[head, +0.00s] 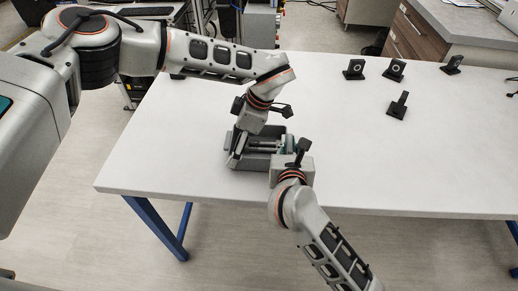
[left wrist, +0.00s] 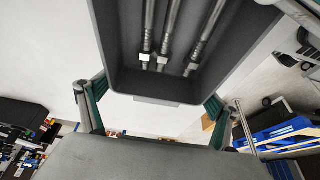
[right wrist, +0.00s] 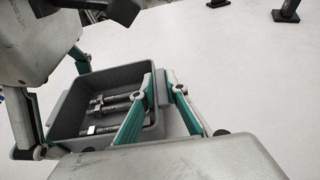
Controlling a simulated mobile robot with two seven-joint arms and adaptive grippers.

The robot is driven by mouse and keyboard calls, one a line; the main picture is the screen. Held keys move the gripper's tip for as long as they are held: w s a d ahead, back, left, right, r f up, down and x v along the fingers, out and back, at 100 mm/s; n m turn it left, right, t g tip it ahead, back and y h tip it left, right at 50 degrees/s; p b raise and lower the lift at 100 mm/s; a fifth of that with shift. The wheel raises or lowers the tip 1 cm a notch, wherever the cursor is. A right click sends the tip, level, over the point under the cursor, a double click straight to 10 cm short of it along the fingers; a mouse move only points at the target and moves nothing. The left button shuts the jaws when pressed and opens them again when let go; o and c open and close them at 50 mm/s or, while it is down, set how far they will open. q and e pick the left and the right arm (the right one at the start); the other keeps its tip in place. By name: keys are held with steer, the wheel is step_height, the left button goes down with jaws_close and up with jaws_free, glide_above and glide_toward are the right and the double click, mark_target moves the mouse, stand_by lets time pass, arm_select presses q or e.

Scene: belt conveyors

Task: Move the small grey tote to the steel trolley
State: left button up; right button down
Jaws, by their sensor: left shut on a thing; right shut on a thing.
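The small grey tote (head: 256,163) is over the white table near its front edge, with metal bolts or rods inside. I cannot tell if it touches the tabletop. My left gripper (head: 237,150) is shut on the tote's left end; in the left wrist view its green-padded fingers flank the tote's end wall (left wrist: 155,84). My right gripper (head: 290,150) is shut on the tote's right end; in the right wrist view its fingers (right wrist: 160,112) straddle the tote wall. I cannot make out the steel trolley in these frames.
The white table (head: 350,150) is mostly clear to the right. Several small black stands (head: 397,105) are at its back right. A wooden drawer cabinet (head: 412,40) stands beyond. Bare floor (head: 60,220) lies to the left and in front of the table.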

arm_select(q)
steer(key=shift+a+r+p, duration=0.15)
steer(key=shift+r+p, duration=1.95)
steer(key=shift+r, duration=0.15)
arm_select(e)
steer(key=shift+w+d+r, duration=0.1)
steer(key=shift+r, duration=1.15)
steer(key=shift+d+r, duration=0.1)
steer(key=shift+r, duration=1.1)
arm_select(q)
steer(key=shift+a, duration=0.1)
